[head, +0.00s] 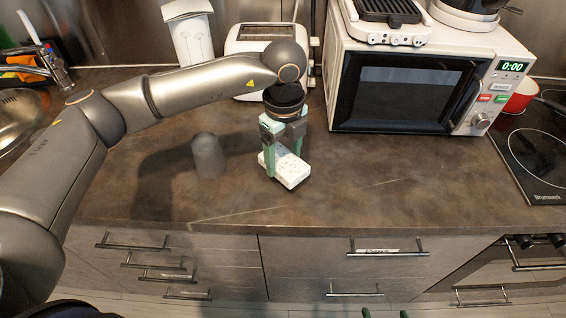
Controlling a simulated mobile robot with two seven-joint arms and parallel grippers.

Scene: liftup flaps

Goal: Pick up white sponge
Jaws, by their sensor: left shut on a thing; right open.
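The white sponge (292,172) is a small pale block at the front middle of the brown counter. My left gripper (282,161) points down over it and is shut on it, with one green finger on either side. The fingers hide part of the sponge. I cannot tell whether the sponge touches the counter or is just above it. My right gripper (385,313) shows only as two green fingertips at the bottom edge, apart and empty, in front of the drawers.
A grey cup-like object (208,156) stands left of the sponge. A white toaster (262,42) and a white microwave (408,88) stand behind. A sink (18,112) is at the left and a black hob (540,150) at the right. The counter right of the sponge is clear.

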